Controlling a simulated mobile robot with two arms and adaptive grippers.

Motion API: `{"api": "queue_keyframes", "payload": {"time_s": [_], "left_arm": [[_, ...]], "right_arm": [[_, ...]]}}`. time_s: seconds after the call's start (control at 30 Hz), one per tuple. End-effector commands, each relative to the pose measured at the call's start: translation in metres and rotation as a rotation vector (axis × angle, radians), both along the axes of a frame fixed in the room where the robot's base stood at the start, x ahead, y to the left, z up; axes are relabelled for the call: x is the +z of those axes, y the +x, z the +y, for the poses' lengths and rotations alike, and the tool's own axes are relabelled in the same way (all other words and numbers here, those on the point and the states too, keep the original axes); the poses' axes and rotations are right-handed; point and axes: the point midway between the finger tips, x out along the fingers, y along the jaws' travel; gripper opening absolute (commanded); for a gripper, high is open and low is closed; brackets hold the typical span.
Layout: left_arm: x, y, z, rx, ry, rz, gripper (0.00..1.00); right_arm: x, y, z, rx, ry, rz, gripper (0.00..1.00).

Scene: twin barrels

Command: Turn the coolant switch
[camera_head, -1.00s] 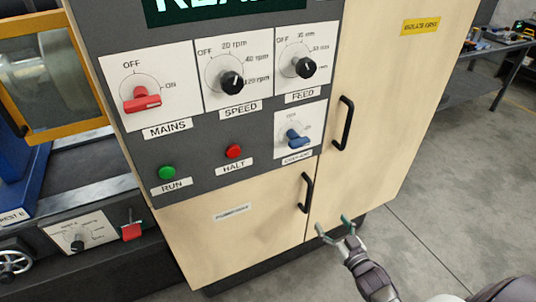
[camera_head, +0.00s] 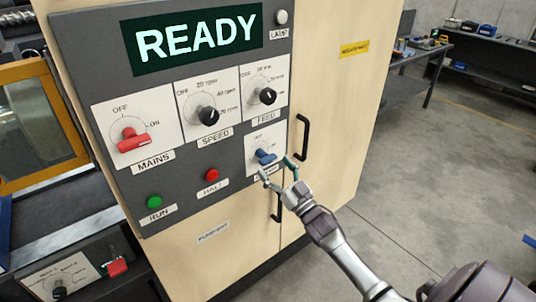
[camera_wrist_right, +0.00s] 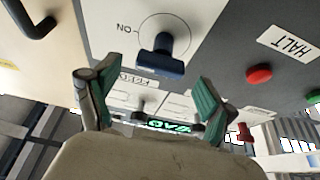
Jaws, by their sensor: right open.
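The coolant switch (camera_head: 265,158) is a blue knob on a white plate at the lower right of the dark control panel. The label under it is partly covered by my gripper. In the right wrist view the blue knob (camera_wrist_right: 161,56) stands beyond the fingertips, with the word ON beside its dial. My right gripper (camera_head: 277,169) is open and empty, just below and in front of the knob. Its green-padded fingers (camera_wrist_right: 150,88) are spread apart, and I see no contact with the knob. My left gripper is out of view.
A red HALT button (camera_head: 211,175) and a green RUN button (camera_head: 154,202) sit left of the switch. Black SPEED (camera_head: 208,115) and FEED (camera_head: 267,96) knobs are above. A black door handle (camera_head: 302,137) stands out close to the right. The display (camera_head: 196,40) reads READY.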

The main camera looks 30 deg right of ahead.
Motion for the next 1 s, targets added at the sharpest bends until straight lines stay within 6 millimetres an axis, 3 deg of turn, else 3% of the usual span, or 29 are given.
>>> {"api": "queue_keyframes", "payload": {"time_s": [0.2, 0.6, 0.9, 1.0], "left_arm": [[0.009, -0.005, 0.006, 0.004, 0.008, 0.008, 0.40], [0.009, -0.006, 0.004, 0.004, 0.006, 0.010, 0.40], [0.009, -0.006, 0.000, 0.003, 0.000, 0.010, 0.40], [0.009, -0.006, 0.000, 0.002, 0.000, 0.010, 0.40]], "right_arm": [[0.012, 0.026, 0.002, -0.001, 0.001, -0.001, 0.83], [0.013, 0.032, 0.003, 0.000, 0.001, 0.001, 0.83], [0.013, 0.032, 0.003, 0.000, 0.001, 0.001, 0.33], [0.013, 0.032, 0.003, 0.000, 0.001, 0.001, 0.23]]}}
